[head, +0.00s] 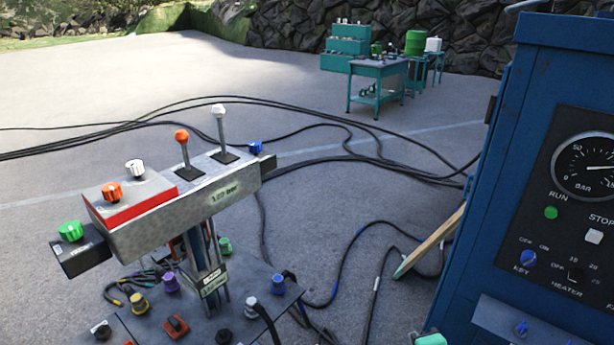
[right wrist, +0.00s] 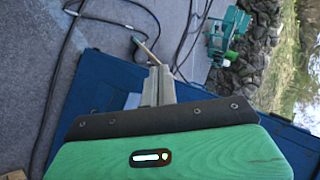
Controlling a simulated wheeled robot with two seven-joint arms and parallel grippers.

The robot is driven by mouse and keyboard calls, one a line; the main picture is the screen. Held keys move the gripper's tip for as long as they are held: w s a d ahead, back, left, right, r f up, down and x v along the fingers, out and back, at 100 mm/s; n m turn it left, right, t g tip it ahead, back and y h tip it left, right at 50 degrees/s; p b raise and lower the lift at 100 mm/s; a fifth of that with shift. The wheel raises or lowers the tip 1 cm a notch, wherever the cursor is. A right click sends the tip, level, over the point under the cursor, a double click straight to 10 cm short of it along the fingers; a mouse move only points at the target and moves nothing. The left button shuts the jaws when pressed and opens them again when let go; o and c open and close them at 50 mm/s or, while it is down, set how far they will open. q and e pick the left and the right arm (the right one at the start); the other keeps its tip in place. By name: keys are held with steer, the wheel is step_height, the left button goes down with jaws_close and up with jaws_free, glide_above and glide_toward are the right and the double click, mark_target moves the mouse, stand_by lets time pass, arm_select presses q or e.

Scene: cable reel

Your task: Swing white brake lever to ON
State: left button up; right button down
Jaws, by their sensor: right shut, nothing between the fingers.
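A white-knobbed lever (head: 219,132) stands roughly upright in a dark slot on the grey control box (head: 190,212) in the head view. I cannot read any ON mark or brake label by it. An orange-knobbed lever (head: 184,152) stands just left of it. My right gripper (right wrist: 156,72) is shut and empty in the right wrist view, with blue panelling behind it. It is not touching the white-knobbed lever. My left gripper is in neither view.
A blue cabinet (head: 490,215) with a gauge, buttons and switches fills the right side. A lower panel (head: 245,318) holds several coloured knobs. Black cables (head: 300,108) lie across the paving. Green workbenches (head: 378,70) stand far back. Space above the control box is clear.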

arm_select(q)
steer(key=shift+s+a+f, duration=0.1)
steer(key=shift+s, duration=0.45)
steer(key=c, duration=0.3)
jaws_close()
arm_select(e)
step_height(320, 180, down, 8)
steer(key=s, duration=0.2)
